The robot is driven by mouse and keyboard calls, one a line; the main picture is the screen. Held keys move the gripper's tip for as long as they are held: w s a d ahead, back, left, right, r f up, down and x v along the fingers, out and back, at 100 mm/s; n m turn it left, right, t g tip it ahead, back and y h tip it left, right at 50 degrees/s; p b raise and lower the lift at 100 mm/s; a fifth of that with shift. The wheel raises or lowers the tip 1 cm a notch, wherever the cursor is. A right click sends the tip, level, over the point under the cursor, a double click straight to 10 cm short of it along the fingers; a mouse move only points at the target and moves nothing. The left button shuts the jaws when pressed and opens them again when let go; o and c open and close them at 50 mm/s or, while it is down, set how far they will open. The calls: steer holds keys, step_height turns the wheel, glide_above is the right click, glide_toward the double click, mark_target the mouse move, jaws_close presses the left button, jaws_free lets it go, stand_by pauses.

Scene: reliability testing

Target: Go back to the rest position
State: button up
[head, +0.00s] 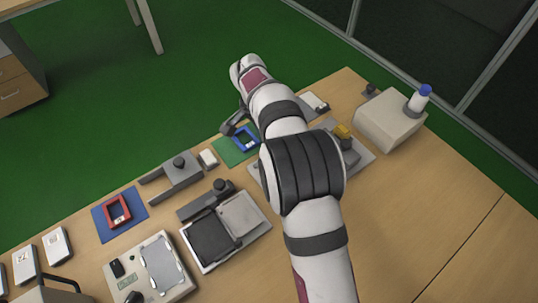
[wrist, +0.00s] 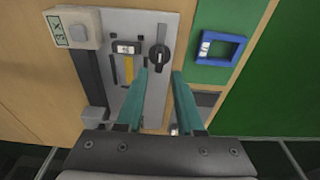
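My gripper (wrist: 160,72) shows in the wrist view as two teal fingers held apart with nothing between them. They hang over the edge of a light grey panel (wrist: 176,28), just short of a black knob (wrist: 158,58) as seen in the picture. In the head view, my gripper (head: 233,122) is at the far edge of the table, partly hidden behind my arm, beside a blue frame (head: 246,136) on a green mat (head: 226,148). The blue frame also shows right of the fingers in the wrist view (wrist: 238,52).
The wooden table (head: 420,215) is clear at right. A beige box (head: 388,122) with a blue-capped bottle (head: 419,98) stands at its far right. A red frame (head: 107,215) on a blue mat (head: 135,201), a grey fixture (head: 176,176) and a two-panel device (head: 243,216) are at left.

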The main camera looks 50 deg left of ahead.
steer(key=shift+r, duration=0.1)
stand_by(0.3)
steer(key=w+d+r+m, duration=0.1)
steer(key=w+d+r, duration=0.25)
steer(key=d, duration=0.25)
steer(key=w+d+r, duration=0.3)
steer(key=d+r, duration=0.1)
steer(key=d, duration=0.2)
steer(key=d+r+m+g, duration=0.1)
steer(key=d+r, duration=0.2)
steer(key=d, duration=0.6)
steer(key=d+r+m+g, duration=0.1)
steer(key=d+r, duration=0.2)
steer(key=d, duration=0.5)
steer(key=s+d+f+m+y, duration=0.1)
steer(key=s+d+m, duration=0.1)
steer(key=s+d, duration=1.4)
steer(key=shift+s+f+m+y, duration=0.2)
steer(key=shift+s+m+y, duration=0.1)
steer(key=shift+y, duration=0.1)
